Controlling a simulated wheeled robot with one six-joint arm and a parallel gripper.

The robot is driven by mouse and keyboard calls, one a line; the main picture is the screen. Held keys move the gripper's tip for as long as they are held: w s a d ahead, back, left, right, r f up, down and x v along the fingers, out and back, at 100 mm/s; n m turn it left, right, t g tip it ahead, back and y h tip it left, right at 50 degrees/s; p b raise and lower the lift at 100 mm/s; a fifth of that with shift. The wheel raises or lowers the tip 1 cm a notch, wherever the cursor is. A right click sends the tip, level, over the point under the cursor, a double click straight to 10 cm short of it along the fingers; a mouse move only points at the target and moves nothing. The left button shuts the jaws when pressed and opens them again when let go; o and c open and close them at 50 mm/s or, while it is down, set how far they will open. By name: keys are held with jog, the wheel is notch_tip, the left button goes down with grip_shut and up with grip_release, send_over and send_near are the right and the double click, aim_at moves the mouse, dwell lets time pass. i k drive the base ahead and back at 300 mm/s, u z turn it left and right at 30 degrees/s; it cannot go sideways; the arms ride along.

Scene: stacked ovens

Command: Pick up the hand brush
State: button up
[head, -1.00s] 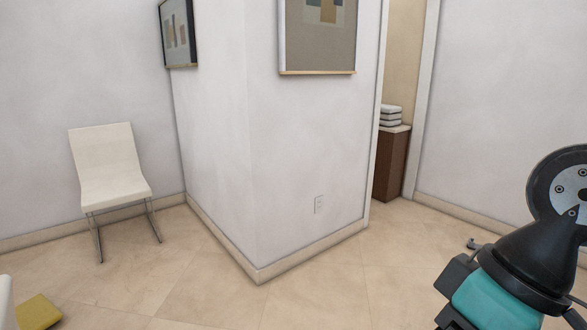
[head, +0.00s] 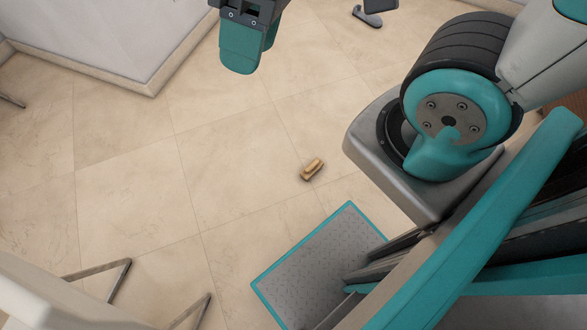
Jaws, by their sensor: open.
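A small tan and brown hand brush (head: 312,169) lies on the tiled floor near the middle of the head view. My gripper (head: 246,52) hangs at the top of the same view, with dark housing and teal fingers. It is open, with nothing visible in it. It appears above and to the left of the brush in the picture, clearly apart from it. The gap between the fingers is hard to see from this angle.
My base and arm fill the right side. White wall corners with a baseboard (head: 120,80) stand at the upper left. Metal chair-like legs (head: 128,272) are at the lower left. A dark foot-like object (head: 372,18) stands at the top. The floor around the brush is clear.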

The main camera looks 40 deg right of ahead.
aim_at(312, 169)
jog(key=u, duration=0.35)
jog(key=k, duration=0.6)
jog(key=u, duration=1.15)
jog(key=i, duration=0.9)
jog(key=z, duration=1.9)
jog(key=i, duration=0.5)
